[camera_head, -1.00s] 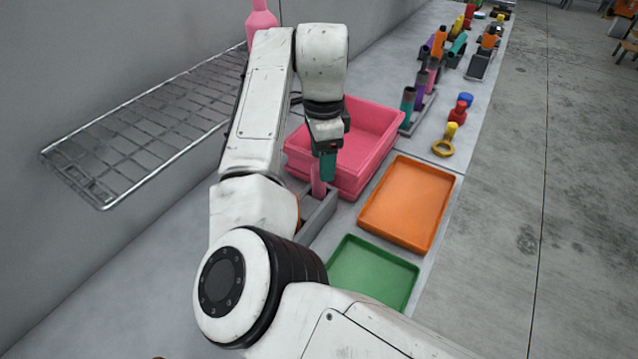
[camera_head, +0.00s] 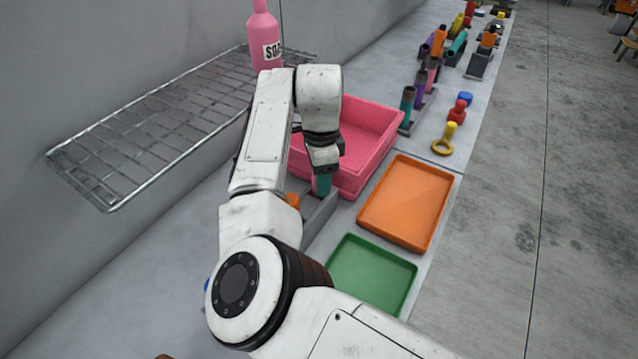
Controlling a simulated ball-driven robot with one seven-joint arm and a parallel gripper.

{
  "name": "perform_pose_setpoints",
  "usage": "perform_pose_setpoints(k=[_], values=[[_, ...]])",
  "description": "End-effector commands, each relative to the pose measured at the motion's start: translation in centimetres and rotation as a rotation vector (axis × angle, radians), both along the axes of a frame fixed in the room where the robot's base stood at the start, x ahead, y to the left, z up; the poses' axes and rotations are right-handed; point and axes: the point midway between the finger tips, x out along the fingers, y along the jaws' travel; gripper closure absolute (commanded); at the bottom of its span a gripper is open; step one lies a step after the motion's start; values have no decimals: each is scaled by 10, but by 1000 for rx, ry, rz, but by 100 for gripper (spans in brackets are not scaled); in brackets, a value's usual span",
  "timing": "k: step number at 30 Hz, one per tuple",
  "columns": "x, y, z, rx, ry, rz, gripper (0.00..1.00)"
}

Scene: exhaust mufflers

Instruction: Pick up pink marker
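My gripper (camera_head: 322,178) points down over the grey holder (camera_head: 322,212), beside the pink bin. A teal piece shows at its lower end; I cannot tell whether it is the fingers or something between them. No pink marker can be made out at the holder now; my gripper and arm cover part of that spot. Whether the gripper is open or shut does not show.
A pink bin (camera_head: 384,152) stands behind the gripper. An orange tray (camera_head: 447,190) and a green tray (camera_head: 408,270) lie to the right. A wire shelf (camera_head: 150,125) and pink soap bottle (camera_head: 264,30) are at left. Several coloured items stand farther back.

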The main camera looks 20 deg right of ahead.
Motion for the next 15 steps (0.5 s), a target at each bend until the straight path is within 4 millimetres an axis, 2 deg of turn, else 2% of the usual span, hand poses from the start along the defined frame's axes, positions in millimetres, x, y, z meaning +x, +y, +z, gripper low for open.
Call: perform_pose_setpoints(k=[2,12,15], values=[[0,0,0,0,0,0,59],[0,0,0,0,0,0,92],[0,0,1,0,0,0,94]])
